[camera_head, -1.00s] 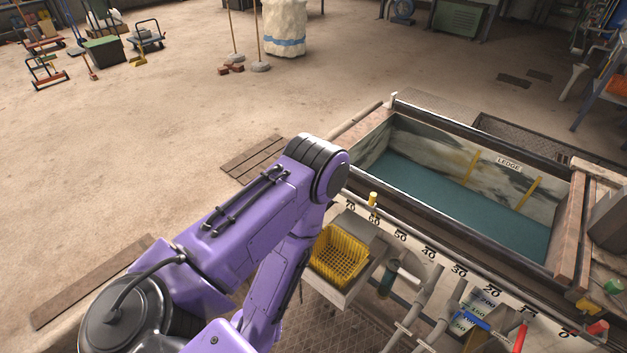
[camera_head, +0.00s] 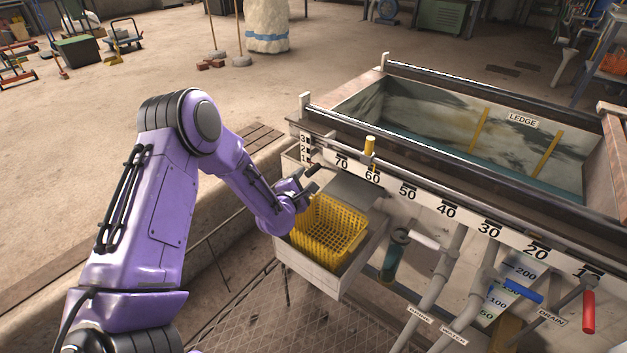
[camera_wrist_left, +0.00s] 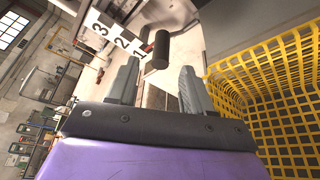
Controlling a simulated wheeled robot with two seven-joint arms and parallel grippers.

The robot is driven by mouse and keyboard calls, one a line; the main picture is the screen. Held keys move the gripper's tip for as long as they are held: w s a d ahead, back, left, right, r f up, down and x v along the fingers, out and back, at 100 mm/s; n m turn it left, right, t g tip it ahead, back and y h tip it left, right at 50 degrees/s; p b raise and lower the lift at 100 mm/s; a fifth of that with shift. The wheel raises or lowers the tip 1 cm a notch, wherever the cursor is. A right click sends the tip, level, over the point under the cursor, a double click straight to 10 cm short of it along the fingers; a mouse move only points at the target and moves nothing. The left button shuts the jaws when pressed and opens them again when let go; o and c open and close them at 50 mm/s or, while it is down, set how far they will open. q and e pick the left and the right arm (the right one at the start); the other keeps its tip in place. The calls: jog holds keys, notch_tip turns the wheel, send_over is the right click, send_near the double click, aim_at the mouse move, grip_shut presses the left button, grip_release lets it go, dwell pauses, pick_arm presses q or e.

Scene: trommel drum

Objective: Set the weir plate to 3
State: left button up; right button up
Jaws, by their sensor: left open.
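The weir scale (camera_head: 304,147) is a white strip marked 3, 2, 1 at the near left corner of the tank; its numbers also show in the left wrist view (camera_wrist_left: 119,43). A short dark cylindrical handle (camera_wrist_left: 160,50) sits beside the 1, with a small reddish piece at the mark. The handle also shows in the head view (camera_head: 313,169). The weir plate itself is hard to make out. My left gripper (camera_head: 303,183) is open and empty just short of the handle. In the left wrist view its fingers (camera_wrist_left: 158,80) lie either side of the handle's near end, apart from it.
A yellow mesh basket (camera_head: 327,229) sits in a pale box right beside my left gripper. The water tank (camera_head: 450,130) lies behind the long numbered scale (camera_head: 408,192). Pipes, a blue handle (camera_head: 521,291) and a red handle (camera_head: 588,312) are at the lower right.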

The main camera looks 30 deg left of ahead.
aim_at(314, 169)
pick_arm(q)
jog(key=b+x, duration=0.2)
jog(key=x, duration=0.6)
jog(key=shift+w+f, duration=0.15)
jog(key=shift+f, duration=0.05)
jog(key=shift+w+a, duration=0.1)
jog(key=shift+w, duration=0.3)
